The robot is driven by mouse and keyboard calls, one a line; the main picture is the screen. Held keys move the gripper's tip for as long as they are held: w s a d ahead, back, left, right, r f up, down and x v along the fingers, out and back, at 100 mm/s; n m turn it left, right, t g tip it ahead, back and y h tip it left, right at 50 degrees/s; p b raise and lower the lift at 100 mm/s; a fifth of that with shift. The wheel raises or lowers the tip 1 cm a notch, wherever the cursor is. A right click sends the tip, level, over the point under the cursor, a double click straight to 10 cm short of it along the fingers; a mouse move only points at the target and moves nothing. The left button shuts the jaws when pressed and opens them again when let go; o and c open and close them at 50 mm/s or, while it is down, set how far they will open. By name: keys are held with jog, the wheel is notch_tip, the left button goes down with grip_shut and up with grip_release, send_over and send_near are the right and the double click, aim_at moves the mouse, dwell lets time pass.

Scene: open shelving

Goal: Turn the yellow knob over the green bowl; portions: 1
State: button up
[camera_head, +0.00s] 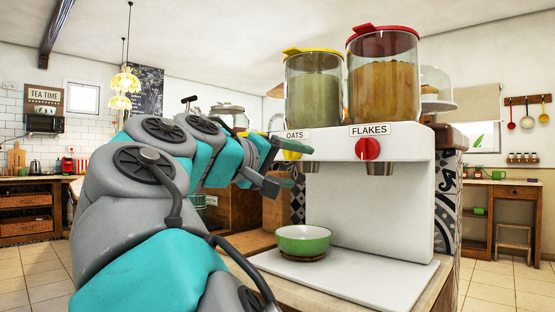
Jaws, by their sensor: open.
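A white dispenser (375,210) stands on the counter with two clear canisters. The oats canister (314,92) has a yellow lid, and a yellow knob (292,152) sits below it, partly hidden by my gripper. The flakes canister (384,90) has a red lid and a red knob (367,148). The green bowl (303,239) stands upright on the white base below the oats spout, and its inside looks empty from here. My gripper (281,184) is open, just left of and below the yellow knob. I cannot tell whether it touches the knob.
The dispenser's white base (352,281) is clear apart from the bowl. A glass cake dome (435,88) stands behind the dispenser at right. My arm fills the left foreground. Tiled floor is open at far left and right.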

jog(key=a+r+n+t+y, duration=0.1)
jog(key=a+r+t, duration=0.15)
jog(key=a, duration=0.35)
jog(key=x, duration=0.7)
jog(key=shift+d+r, duration=0.2)
jog(key=shift+d, duration=0.1)
jog(key=shift+g, duration=0.25)
jog(key=shift+c, duration=0.4)
grip_shut()
